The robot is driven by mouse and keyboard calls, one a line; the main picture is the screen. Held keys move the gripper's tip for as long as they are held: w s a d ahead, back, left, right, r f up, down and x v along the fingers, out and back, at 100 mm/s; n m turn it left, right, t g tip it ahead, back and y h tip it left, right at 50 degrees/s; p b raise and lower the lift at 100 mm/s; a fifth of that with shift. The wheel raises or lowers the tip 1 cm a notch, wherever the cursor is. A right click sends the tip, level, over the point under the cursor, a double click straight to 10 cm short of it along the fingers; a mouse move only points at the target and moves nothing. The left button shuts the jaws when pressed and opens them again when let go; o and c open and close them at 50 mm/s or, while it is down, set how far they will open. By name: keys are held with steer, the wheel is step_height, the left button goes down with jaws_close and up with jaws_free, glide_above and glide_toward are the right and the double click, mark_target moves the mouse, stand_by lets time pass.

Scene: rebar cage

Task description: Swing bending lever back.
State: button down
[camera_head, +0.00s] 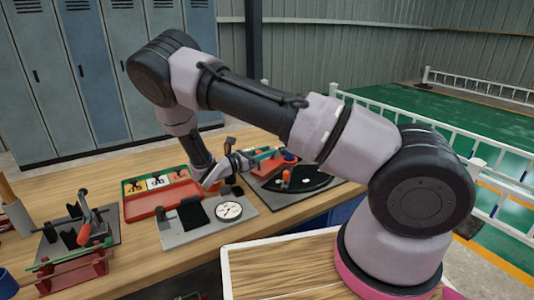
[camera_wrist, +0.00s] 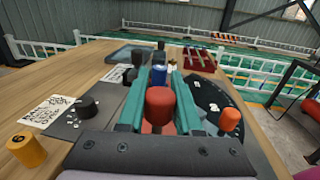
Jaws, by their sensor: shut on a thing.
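My gripper (camera_wrist: 160,88) shows two teal fingers in the wrist view, one on each side of a red knob-like handle (camera_wrist: 159,103). It is shut on this handle, which I take to be the bending lever's grip. The lever's arm is mostly hidden by the fingers. A blue cylinder (camera_wrist: 160,75) stands just beyond the handle. The bender's black curved plate (camera_wrist: 207,92) lies to the right and carries an orange knob (camera_wrist: 229,120). In the head view the black plate (camera_head: 312,184) sits on a grey base beside my gripper (camera_head: 262,157).
In the head view, a red tray (camera_head: 150,205), a grey plate with a white dial (camera_head: 229,211) and a rack with a red-handled tool (camera_head: 84,234) stand left on the wooden bench. The wrist view shows a yellow cylinder (camera_wrist: 27,151) and a written note (camera_wrist: 47,112) at left.

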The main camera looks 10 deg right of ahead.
steer(key=c, duration=0.6)
jaws_free()
steer(key=v, duration=1)
steer(key=shift+s+a, duration=0.25)
steer(key=shift+a, duration=0.1)
